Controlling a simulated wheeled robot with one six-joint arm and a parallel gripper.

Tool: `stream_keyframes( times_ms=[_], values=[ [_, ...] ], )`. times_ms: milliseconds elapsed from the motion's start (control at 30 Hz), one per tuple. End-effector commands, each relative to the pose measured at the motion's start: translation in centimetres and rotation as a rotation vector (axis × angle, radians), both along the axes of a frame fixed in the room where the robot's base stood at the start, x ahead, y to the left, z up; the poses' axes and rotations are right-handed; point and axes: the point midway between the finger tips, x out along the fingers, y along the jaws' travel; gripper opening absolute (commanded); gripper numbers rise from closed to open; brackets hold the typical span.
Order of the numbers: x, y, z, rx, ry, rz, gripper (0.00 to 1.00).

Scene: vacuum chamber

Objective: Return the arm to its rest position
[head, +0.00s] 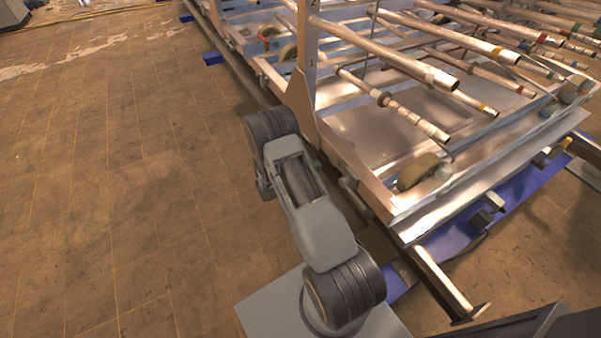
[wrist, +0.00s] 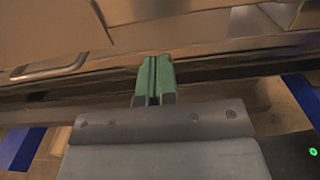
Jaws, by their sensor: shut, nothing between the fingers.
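My arm shows in the head view, rising from its base plate and bent beside the left edge of the metal frame. Its outer end is hidden behind its own links there, so the fingers do not show in that view. In the wrist view my gripper (wrist: 154,80) has two green fingers side by side, shut with nothing between them. The fingers point toward the side of the metal frame (wrist: 215,50). I cannot tell how close they are to it.
The metal rack (head: 428,212) carries several long tubes (head: 385,55) that stick out toward the right. Blue floor beams (head: 500,215) lie under it. A metal bar (head: 443,280) juts out at the front. The tiled floor (head: 110,190) on the left is clear.

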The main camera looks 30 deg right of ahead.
Motion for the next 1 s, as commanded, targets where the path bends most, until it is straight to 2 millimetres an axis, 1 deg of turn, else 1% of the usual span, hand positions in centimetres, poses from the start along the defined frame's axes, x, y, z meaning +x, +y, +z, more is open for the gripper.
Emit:
stream_keyframes(
  times_ms=[33,100,300,500,633,700,767,867,900,933,967,1000],
  values=[
    [0.1,1.1,0.1,0.000,0.001,0.005,0.00],
    [0.2,2.4,0.0,-0.001,0.001,0.004,0.00],
    [0.3,4.9,0.0,0.000,0.001,0.000,0.00],
    [0.3,5.9,0.0,0.000,0.002,-0.004,0.00],
    [0.3,6.0,0.0,0.000,-0.001,-0.004,0.00],
    [0.3,6.0,-0.4,0.018,-0.012,-0.006,0.00],
    [-0.4,6.1,-1.1,0.054,-0.023,-0.037,0.00],
    [-3.0,6.4,-2.7,0.128,-0.024,-0.128,0.00],
    [-4.1,6.7,-2.9,0.166,-0.039,-0.177,0.00],
    [-4.9,6.9,-2.8,0.195,-0.057,-0.219,0.00],
    [-5.6,7.3,-2.3,0.228,-0.083,-0.262,0.00],
    [-6.6,7.8,-1.2,0.274,-0.126,-0.325,0.00]
  ],
)
